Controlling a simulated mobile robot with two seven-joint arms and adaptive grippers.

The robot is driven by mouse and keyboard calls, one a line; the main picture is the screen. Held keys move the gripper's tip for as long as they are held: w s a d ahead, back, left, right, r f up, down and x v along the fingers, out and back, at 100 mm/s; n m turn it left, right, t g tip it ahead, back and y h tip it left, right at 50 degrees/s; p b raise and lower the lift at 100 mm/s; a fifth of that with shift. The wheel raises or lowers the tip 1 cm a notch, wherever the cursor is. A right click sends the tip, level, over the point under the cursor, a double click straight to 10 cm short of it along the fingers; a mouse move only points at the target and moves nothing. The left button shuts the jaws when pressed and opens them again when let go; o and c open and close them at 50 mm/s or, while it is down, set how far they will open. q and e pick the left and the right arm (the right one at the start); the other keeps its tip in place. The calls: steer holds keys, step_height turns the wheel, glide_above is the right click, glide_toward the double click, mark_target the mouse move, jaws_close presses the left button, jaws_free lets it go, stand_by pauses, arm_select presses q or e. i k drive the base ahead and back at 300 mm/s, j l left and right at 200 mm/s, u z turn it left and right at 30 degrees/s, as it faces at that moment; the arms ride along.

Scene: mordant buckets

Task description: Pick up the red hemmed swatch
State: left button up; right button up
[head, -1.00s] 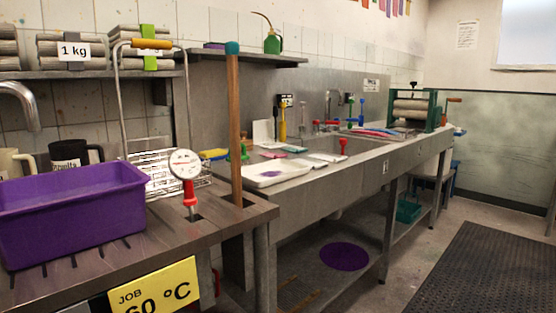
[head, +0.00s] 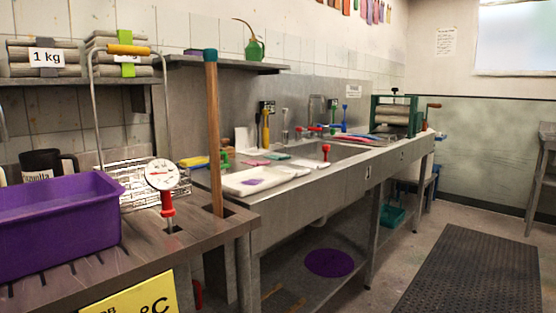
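I cannot make out a red hemmed swatch for certain. Small flat pieces lie on the long counter around the sink: a pink one (head: 254,163), a teal one (head: 277,156), and a reddish flat piece (head: 352,137) farther along, too small to tell whether it is hemmed. A row of coloured strips (head: 372,11) hangs high on the back wall, partly cut off by the top edge. Neither of my grippers is in view.
A purple tub (head: 60,230) and a dial thermometer (head: 160,176) stand on the near left bench (head: 200,235). A wooden pole (head: 213,140) rises at its corner. A white tray (head: 240,184) sits on the counter. A black mat (head: 470,270) covers the floor at right.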

mark_target(255, 162)
steer(key=i+l, duration=0.3)
steer(key=i+l+u, duration=0.15)
steer(key=i+l, duration=0.4)
steer(key=l, duration=0.15)
steer(key=i+l+u, duration=0.1)
steer(key=i+l, duration=0.45)
steer(key=l, duration=0.2)
steer(key=i+l+u, duration=0.15)
steer(key=i+l, duration=0.35)
steer(key=l, duration=0.25)
steer(key=i+l+u, duration=0.1)
steer(key=i+l, duration=0.15)
steer(key=l, duration=0.2)
steer(key=j+z, duration=0.55)
steer(key=j, duration=0.15)
